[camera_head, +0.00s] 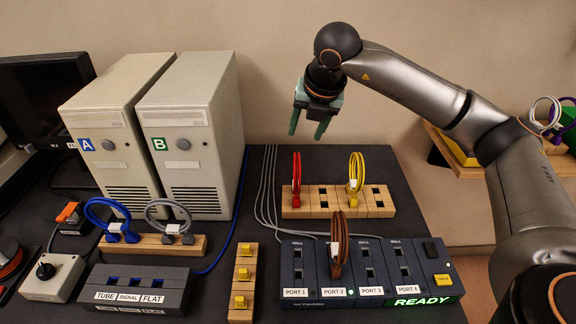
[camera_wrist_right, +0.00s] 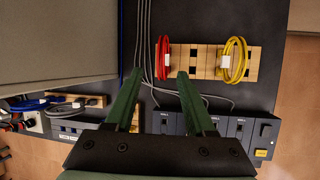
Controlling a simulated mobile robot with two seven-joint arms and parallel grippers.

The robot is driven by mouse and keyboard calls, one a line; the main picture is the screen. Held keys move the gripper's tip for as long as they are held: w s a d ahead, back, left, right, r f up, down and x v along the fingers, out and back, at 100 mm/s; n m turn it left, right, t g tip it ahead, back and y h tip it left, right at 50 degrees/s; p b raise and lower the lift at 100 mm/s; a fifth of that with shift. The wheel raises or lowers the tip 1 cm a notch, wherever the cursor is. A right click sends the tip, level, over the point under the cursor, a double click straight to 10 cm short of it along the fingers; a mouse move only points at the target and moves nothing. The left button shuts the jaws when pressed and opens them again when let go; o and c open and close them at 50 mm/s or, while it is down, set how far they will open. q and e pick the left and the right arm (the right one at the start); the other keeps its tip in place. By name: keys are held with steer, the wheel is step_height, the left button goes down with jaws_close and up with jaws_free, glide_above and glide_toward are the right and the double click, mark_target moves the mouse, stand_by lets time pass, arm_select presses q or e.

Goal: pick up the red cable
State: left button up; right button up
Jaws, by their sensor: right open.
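The red cable (camera_head: 297,180) is a small upright coil standing in the left end of a wooden holder (camera_head: 324,204) at the back right of the dark table. In the right wrist view the red cable (camera_wrist_right: 163,58) shows ahead of the fingers, above and between their tips. My right gripper (camera_head: 308,130) is open and empty, raised above and behind the holder, its green fingers pointing down. It also shows in the right wrist view (camera_wrist_right: 160,75), apart from the cable. My left gripper is not in view.
A yellow cable (camera_head: 356,172) stands in the same holder. In front is a port box (camera_head: 310,268) with a brown cable (camera_head: 338,245). Two computer towers (camera_head: 195,130) stand left. Blue and grey cables (camera_head: 168,212) sit on another holder. Grey wires run across the table.

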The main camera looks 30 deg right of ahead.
mark_target(298, 154)
steer(key=x, duration=0.6)
steer(key=shift+w+f+p, duration=0.15)
steer(key=shift+f+p, duration=0.15)
steer(key=shift+p, duration=0.05)
steer(key=x, duration=0.3)
steer(key=p+x, duration=0.1)
steer(key=x, duration=0.1)
steer(key=shift+w+d+f, duration=0.15)
steer(key=shift+d+f, duration=0.15)
jaws_close()
stand_by(0.8)
